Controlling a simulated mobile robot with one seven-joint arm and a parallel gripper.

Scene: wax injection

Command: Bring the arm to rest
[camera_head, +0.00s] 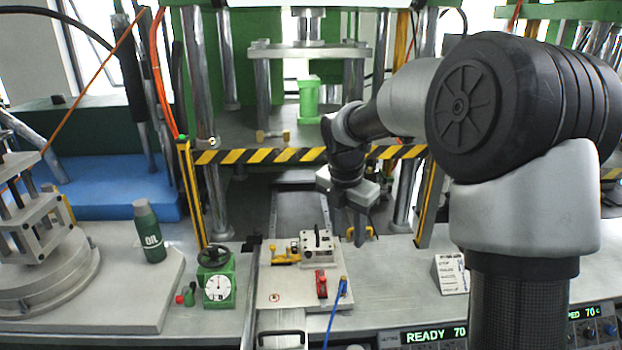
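My arm comes in from the right and reaches toward the middle of the picture. My gripper (360,232) points down over the bench, just right of the grey metal block (319,247) on the light base plate (283,291). The fingers show small and nearly edge-on, so I cannot tell whether they are open or shut. No held object can be made out. A yellow part shows beside the fingertips, partly hidden by them.
A yellow-black striped bar (262,156) crosses behind the arm. A red clamp (321,284), a blue hose (335,305), a green gauge (217,284), an oil bottle (149,231) and a small sign (451,273) stand on the bench. Bench right of the plate is fairly clear.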

